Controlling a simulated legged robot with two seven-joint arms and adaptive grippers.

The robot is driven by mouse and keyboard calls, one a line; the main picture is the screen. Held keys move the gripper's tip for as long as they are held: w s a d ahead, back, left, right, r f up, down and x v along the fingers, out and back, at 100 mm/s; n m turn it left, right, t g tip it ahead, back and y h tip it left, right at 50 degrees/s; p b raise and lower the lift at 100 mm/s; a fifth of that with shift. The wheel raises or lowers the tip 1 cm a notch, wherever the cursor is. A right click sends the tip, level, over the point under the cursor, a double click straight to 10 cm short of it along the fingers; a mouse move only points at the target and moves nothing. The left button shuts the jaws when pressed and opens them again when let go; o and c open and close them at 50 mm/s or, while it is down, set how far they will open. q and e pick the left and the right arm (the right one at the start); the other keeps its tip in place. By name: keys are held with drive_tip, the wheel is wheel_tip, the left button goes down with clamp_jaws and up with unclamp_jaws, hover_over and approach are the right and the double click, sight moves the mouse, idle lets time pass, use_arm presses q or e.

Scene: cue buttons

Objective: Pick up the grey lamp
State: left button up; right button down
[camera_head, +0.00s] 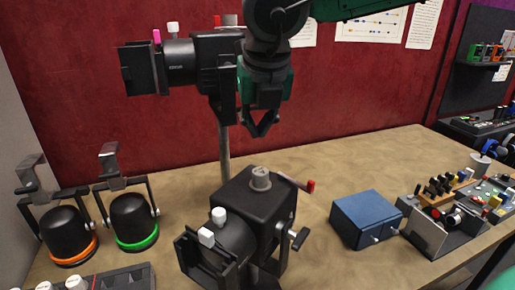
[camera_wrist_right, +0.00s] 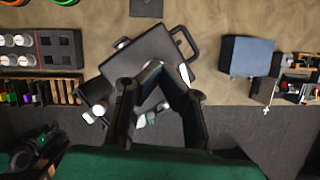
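My right gripper (camera_head: 261,132) hangs from above in the middle of the head view, its fingers meeting in an empty V. In the right wrist view its fingertips (camera_wrist_right: 154,68) overlap a dark lamp below. This dark grey, boxy lamp (camera_head: 252,205) stands on the table with white knobs, a side handle and a grey top cap; it also shows in the right wrist view (camera_wrist_right: 143,50). The gripper is above it, apparently apart. Another dark lamp (camera_head: 180,62) is up on a pole. Lamps with orange (camera_head: 65,233) and green (camera_head: 132,217) rings stand left. My left gripper is out of view.
A blue box (camera_head: 366,219) stands right of the middle lamp. A grey open box (camera_head: 443,235) and small electronics clutter the right side. The metal pole (camera_head: 225,155) rises behind the middle lamp. A button panel (camera_head: 118,279) lies at the front left. Bare tabletop (camera_head: 335,165) shows behind the blue box.

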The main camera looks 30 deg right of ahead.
drive_tip(key=shift+w+r, duration=0.1)
drive_tip(key=shift+r, duration=0.2)
drive_tip(key=shift+d+r, duration=0.1)
drive_tip(key=shift+d, duration=0.05)
drive_tip(key=shift+c, duration=2.3)
unclamp_jaws()
